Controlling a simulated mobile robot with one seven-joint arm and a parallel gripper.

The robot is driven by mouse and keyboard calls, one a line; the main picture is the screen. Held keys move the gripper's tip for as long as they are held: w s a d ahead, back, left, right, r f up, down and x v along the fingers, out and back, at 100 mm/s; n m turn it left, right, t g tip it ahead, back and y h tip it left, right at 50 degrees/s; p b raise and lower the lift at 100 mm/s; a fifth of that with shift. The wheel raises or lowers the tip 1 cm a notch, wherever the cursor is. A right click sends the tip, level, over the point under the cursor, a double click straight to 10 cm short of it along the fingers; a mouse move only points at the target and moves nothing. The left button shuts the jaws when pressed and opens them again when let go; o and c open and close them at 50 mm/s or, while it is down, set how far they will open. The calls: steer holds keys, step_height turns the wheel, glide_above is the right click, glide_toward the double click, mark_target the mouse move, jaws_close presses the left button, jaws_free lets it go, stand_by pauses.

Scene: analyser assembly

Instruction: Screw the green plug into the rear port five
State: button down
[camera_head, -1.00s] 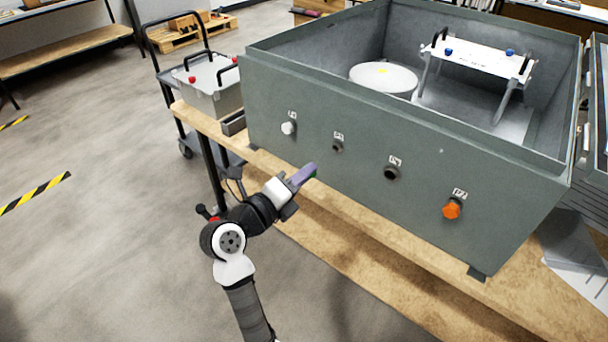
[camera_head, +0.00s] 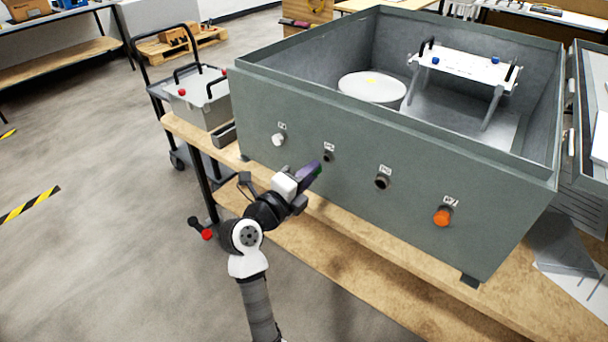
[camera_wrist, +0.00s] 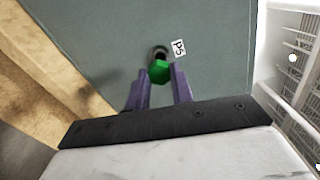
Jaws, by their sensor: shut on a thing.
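The green plug (camera_wrist: 159,71) is held between the purple fingertips of my gripper (camera_wrist: 160,84), which is shut on it. In the head view my gripper (camera_head: 314,173) points at the box's front panel, just below and left of a small dark open port (camera_head: 328,155). In the wrist view a port (camera_wrist: 160,51) labelled P5 (camera_wrist: 178,47) lies directly beyond the plug, which partly hides it. I cannot tell whether plug and port touch. The head-view labels are too small to read.
The grey-green open box (camera_head: 300,115) stands on a wooden bench (camera_head: 355,255). Its panel also has a white plug (camera_head: 278,140), a larger dark port (camera_head: 382,181) and an orange plug (camera_head: 442,218). A trolley (camera_head: 166,112) with a grey container stands behind left.

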steer(key=n+p, duration=0.1)
steer(key=n, duration=0.2)
steer(key=n+p, duration=0.2)
steer(key=n, duration=0.1)
steer(key=n+p, duration=0.1)
steer(key=n, duration=0.2)
steer(key=shift+w+d+r+p, duration=0.25)
steer(key=shift+w+p, duration=0.05)
steer(key=shift+p, duration=0.1)
steer(key=shift+n+p, duration=0.4)
steer(key=n+p, duration=0.2)
steer(key=p, duration=0.3)
steer(key=shift+w+p, duration=0.1)
steer(key=shift+p, duration=0.3)
steer(key=n, duration=0.8)
steer(key=shift+w+d+f+b, duration=0.2)
steer(key=shift+w+f+b, duration=0.05)
steer(key=shift+b, duration=0.1)
steer(key=shift+w+d, duration=0.45)
steer(key=shift+w, duration=0.15)
stand_by(0.4)
